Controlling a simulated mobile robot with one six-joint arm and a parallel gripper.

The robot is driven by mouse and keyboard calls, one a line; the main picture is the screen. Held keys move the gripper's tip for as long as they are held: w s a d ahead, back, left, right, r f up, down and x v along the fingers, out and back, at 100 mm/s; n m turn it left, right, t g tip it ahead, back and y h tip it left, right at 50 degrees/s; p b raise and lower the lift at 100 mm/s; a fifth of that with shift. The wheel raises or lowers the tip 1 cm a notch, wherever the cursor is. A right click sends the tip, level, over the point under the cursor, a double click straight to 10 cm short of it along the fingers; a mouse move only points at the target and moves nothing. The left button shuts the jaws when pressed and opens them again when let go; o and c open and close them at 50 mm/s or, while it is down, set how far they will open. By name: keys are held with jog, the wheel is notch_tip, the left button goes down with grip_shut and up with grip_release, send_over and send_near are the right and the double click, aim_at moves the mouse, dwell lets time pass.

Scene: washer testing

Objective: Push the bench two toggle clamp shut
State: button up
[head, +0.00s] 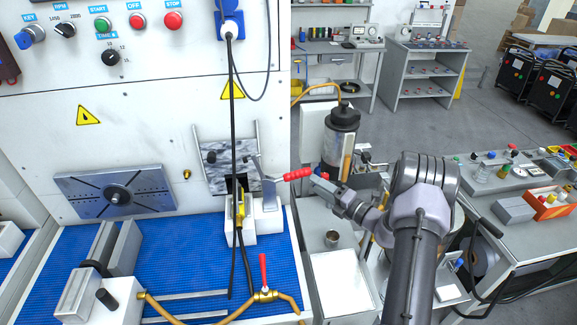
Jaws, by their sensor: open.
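The toggle clamp (268,193) stands at the right rear of the blue-matted bench, on a light grey block beside the black cable. Its red-gripped handle (298,174) sticks out to the right, nearly level, past the bench's right edge. My gripper (318,183) is at the right of the handle, close to its red end. The gripper is open, with nothing visibly held. The picture does not show clearly whether a finger touches the handle.
A brass valve with a red lever (263,272) and yellow hose sits at the front of the blue mat (185,250). A dark cylinder (341,135) stands behind my gripper. A small metal cup (332,238) is on the grey surface below. A cluttered table (480,212) is at right.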

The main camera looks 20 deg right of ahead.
aim_at(291, 176)
jog(key=x, duration=1.1)
jog(key=shift+w+a+b, duration=0.2)
jog(key=shift+w+b, duration=0.1)
grip_shut()
dwell(0.7)
